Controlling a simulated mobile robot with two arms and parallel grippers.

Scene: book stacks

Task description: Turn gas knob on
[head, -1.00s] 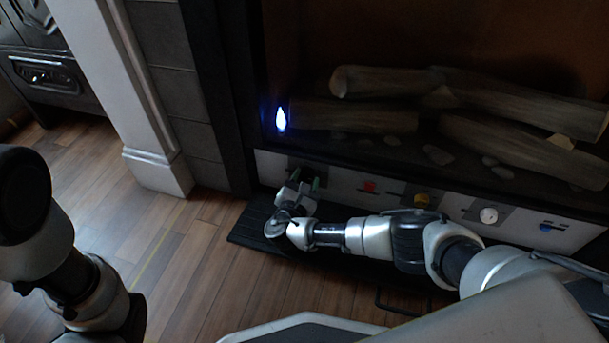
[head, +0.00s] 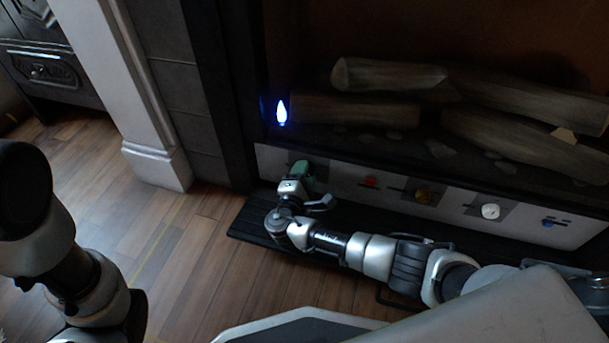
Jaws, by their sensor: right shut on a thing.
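The fireplace control panel (head: 338,180) is a pale strip below the logs. At its left end my right gripper (head: 302,180) reaches up from below and is shut on a knob there. A green part (head: 301,167) shows at the fingertips, and the gripper hides most of the knob, so I cannot tell its angle.
A small blue-white flame (head: 282,112) burns at the left inside the fireplace. Logs (head: 360,111) lie behind the panel. A dark ledge (head: 255,226) juts out below it, under my right arm. A white pillar (head: 130,95) stands left. The wooden floor (head: 190,255) is clear.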

